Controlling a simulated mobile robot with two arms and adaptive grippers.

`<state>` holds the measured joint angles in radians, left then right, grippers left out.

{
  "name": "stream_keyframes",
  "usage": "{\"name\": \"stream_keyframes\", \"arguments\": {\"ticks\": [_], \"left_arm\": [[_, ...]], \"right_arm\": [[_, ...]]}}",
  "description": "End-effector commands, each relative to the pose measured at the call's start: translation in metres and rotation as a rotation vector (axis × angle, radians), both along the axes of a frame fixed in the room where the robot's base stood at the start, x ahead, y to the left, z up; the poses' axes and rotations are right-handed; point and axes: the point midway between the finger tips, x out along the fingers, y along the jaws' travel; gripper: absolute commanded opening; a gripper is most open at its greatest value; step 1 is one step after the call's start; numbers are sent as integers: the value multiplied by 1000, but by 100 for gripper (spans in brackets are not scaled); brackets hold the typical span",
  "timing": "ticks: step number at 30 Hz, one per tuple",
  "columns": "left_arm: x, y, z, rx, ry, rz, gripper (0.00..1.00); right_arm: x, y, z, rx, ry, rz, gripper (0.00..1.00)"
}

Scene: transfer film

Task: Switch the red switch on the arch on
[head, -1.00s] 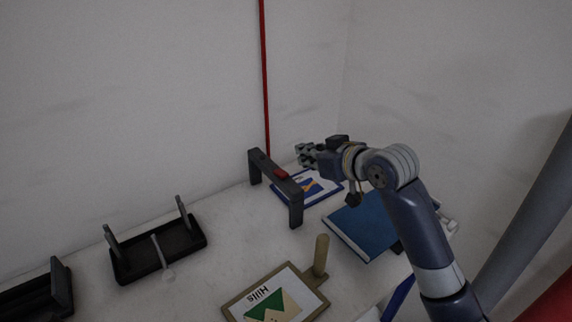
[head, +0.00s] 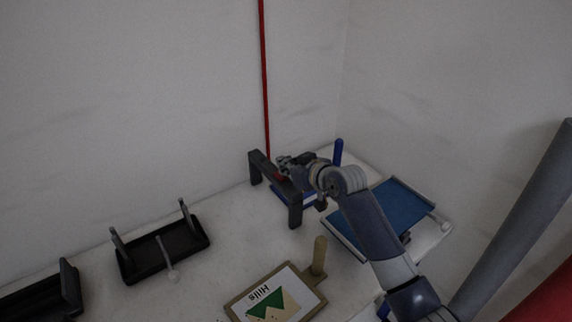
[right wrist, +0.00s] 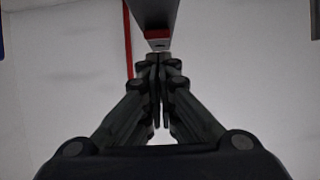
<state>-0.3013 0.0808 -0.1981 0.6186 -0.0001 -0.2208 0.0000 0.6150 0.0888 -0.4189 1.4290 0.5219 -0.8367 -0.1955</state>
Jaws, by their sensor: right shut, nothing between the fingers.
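A dark grey arch (head: 295,209) stands on the white table against the back, left of my right arm. The red switch (head: 280,176) sits on its top bar and is partly hidden by my right gripper. In the right wrist view the red switch (right wrist: 157,34) shows under the dark bar of the arch (right wrist: 153,10), just beyond my fingertips. My right gripper (head: 283,163) is shut and empty, with its fingertips at the switch. The right wrist view also shows the shut fingers (right wrist: 157,62). I cannot tell whether they touch the switch. My left gripper is out of view.
A blue tray (head: 395,208) lies under and right of my right arm. A board with a "Hills" picture (head: 270,303) and a wooden handle (head: 319,256) lies in front. A black holder (head: 165,252) stands left. A red line (head: 265,80) runs up the wall.

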Motion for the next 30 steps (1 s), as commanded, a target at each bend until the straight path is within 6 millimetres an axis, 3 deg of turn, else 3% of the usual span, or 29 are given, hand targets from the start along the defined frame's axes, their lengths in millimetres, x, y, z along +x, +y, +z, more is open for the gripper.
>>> {"name": "stream_keyframes", "arguments": {"ticks": [14, 24, 30], "left_arm": [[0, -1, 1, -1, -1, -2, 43], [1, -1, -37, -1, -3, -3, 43], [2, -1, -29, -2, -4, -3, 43]], "right_arm": [[-1, -1, -8, 0, 0, -1, 0], [-6, -4, -27, 63, -96, 0, 0], [-6, -4, -19, 66, -98, 0, 0]]}}
